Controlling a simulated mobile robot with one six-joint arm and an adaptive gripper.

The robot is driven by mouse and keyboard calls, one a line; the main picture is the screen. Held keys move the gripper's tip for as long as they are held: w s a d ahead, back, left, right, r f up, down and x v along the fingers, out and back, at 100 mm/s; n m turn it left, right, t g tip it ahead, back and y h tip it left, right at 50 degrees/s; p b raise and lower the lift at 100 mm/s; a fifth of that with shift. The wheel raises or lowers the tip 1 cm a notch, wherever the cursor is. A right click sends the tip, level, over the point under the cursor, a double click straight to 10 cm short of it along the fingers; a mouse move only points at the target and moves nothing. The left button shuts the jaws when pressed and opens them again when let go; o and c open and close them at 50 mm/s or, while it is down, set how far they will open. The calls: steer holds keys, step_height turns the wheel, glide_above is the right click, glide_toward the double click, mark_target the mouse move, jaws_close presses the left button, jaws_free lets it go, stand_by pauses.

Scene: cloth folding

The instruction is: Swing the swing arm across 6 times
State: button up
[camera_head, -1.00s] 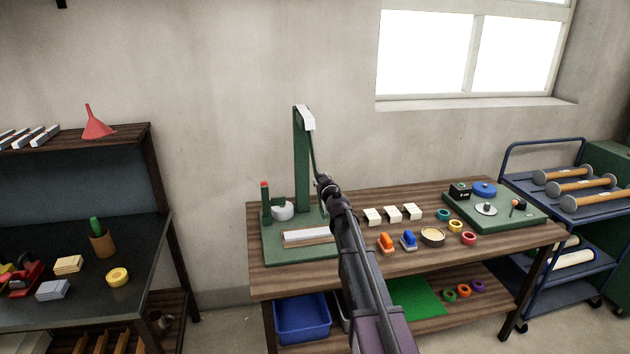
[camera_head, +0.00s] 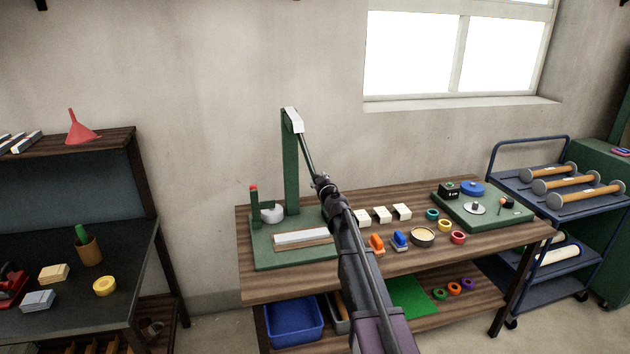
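The swing arm (camera_head: 307,153) is a thin dark green bar hanging from the white head (camera_head: 292,120) of a tall green post (camera_head: 291,170). The post stands on a green base board (camera_head: 262,255) at the left of the wooden workbench. The bar slants down to the right. My gripper (camera_head: 321,181) is at its lower end, and my own arm reaches up in front of it. The fingers are too small and hidden to tell open from shut, or whether they touch the bar. A pale strip (camera_head: 302,237) lies on the board, with a white round part (camera_head: 271,215) behind it.
Right of my arm lie cream blocks (camera_head: 382,215), orange and blue clips (camera_head: 400,240), a round dish (camera_head: 422,237) and coloured rings (camera_head: 444,225). A second green board (camera_head: 490,212) is further right. A blue trolley (camera_head: 560,195) stands beyond. A dark table (camera_head: 70,270) is at left.

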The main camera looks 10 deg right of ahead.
steer(key=shift+o, duration=0.9)
steer(key=shift+d, duration=0.25)
steer(key=shift+a, duration=0.2)
steer(key=shift+s, duration=0.1)
steer(key=s, duration=0.7)
steer(key=shift+s+d, duration=0.15)
steer(key=shift+d, duration=0.25)
